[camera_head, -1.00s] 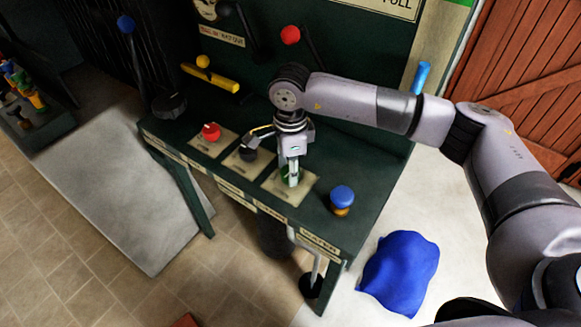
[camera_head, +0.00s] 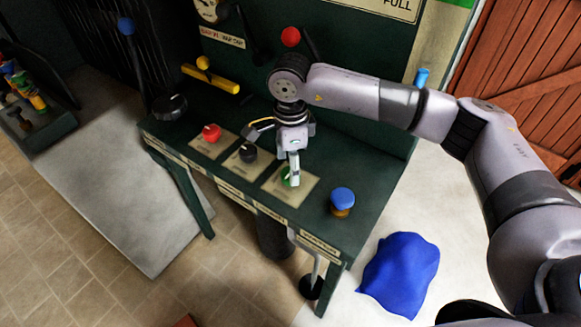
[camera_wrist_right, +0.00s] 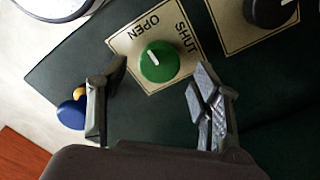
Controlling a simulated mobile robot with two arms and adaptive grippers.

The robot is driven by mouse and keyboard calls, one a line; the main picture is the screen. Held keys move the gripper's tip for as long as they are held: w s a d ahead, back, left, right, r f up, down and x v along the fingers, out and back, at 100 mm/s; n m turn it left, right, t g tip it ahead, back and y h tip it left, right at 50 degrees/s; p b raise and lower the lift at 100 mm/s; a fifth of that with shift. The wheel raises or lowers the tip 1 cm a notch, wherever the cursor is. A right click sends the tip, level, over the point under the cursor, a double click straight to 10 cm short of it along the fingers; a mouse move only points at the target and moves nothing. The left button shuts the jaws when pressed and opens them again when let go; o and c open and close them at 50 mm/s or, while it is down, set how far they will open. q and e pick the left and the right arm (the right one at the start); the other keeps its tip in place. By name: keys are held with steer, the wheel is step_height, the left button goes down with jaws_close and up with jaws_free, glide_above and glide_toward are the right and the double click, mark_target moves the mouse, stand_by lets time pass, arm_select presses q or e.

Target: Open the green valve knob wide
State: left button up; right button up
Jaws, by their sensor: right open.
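The green valve knob (camera_head: 286,179) sits on a beige plate on the green bench, partly hidden by a finger in the head view. In the right wrist view the green knob (camera_wrist_right: 159,66) shows whole. Its white mark points up and left, toward the word OPEN (camera_wrist_right: 143,28) and away from SHUT (camera_wrist_right: 187,39). My right gripper (camera_head: 273,158) is above the bench at the knob. In the wrist view its spread fingers (camera_wrist_right: 160,82) stand on either side of the knob, apart from it and holding nothing. My left gripper is not in view.
A black knob (camera_head: 247,153) and a red knob (camera_head: 211,132) sit on plates to the left. A blue knob (camera_head: 342,197) stands to the right. A yellow lever (camera_head: 212,79) and the bench's back panel are behind. A blue cloth-like heap (camera_head: 400,274) lies on the floor.

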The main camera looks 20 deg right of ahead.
step_height(320, 180, up, 10)
stand_by(0.3)
steer(key=shift+f, duration=0.15)
